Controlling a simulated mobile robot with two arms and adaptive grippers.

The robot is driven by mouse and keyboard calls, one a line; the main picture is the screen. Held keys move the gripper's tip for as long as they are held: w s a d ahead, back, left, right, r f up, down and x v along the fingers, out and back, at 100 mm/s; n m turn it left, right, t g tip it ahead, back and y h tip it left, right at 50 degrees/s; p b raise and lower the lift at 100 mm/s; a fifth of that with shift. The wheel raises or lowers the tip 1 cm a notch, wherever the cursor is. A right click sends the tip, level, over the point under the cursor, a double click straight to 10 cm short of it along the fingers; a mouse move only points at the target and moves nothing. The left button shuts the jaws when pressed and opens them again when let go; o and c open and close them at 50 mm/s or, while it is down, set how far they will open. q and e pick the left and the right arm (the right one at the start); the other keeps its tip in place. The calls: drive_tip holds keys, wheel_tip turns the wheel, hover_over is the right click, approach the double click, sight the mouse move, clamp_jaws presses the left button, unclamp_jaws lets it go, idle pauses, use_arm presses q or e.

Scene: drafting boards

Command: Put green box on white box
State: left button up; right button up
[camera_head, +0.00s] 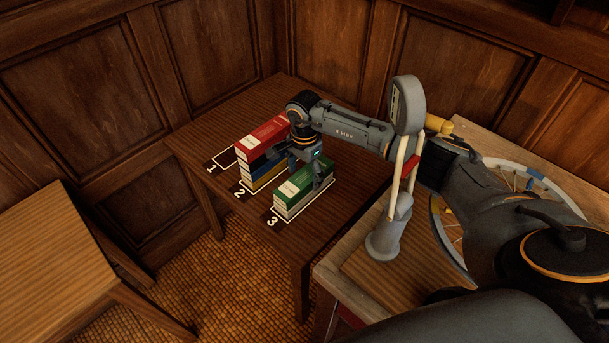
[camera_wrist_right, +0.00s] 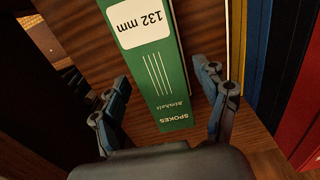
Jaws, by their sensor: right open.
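The green box (camera_head: 293,187) lies flat on top of a pale, whitish box (camera_head: 304,205) at the place marked 3 on the wooden table. In the right wrist view the green box (camera_wrist_right: 162,75) shows its "132 mm" label and the word "SPOKES". My right gripper (camera_head: 305,172) is over the green box, pointing down. In the wrist view its fingers (camera_wrist_right: 163,80) are spread wide, one on each side of the box's near end, with gaps between fingers and box. Nothing is held. My left gripper is not in either view.
Beside it at place 2 stands a stack with a red box (camera_head: 262,138) on top, a blue box (camera_head: 255,165) and a yellow box (camera_head: 265,181) below. Place 1 looks empty. A right-hand bench (camera_head: 345,275) holds a spoked wheel. Another wooden table (camera_head: 45,245) stands left.

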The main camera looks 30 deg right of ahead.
sight(304, 176)
wheel_tip(304, 176, up, 11)
drive_tip(key=b, duration=0.2)
idle(0.5)
